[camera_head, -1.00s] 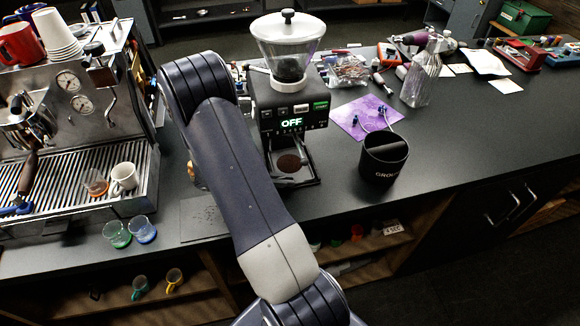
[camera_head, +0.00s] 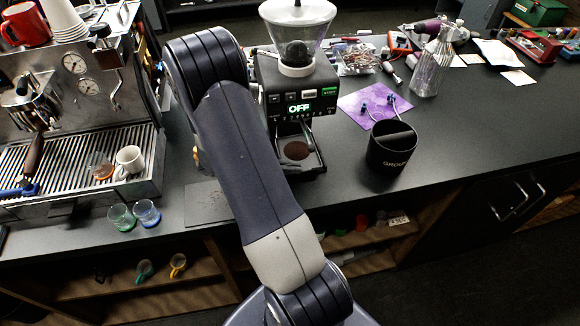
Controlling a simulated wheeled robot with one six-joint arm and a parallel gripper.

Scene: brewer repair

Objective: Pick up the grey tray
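A flat dark grey piece (camera_head: 205,203) lies on the counter, left of my arm and partly hidden behind it. I cannot tell whether it is the grey tray or a mat. A black tray with dark grounds (camera_head: 298,152) sits under the coffee grinder (camera_head: 300,95), partly covered by my arm. The espresso machine has a ribbed metal drip tray (camera_head: 65,160) at the left. My arm crosses the middle of the view and leaves it at the bottom.
A white cup (camera_head: 130,160) stands on the drip tray. Green (camera_head: 121,217) and blue (camera_head: 147,212) glasses stand at the counter's front edge. A black knock box (camera_head: 391,148), a purple mat (camera_head: 368,108) and a metal bottle (camera_head: 433,65) are on the right. The right front counter is fairly clear.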

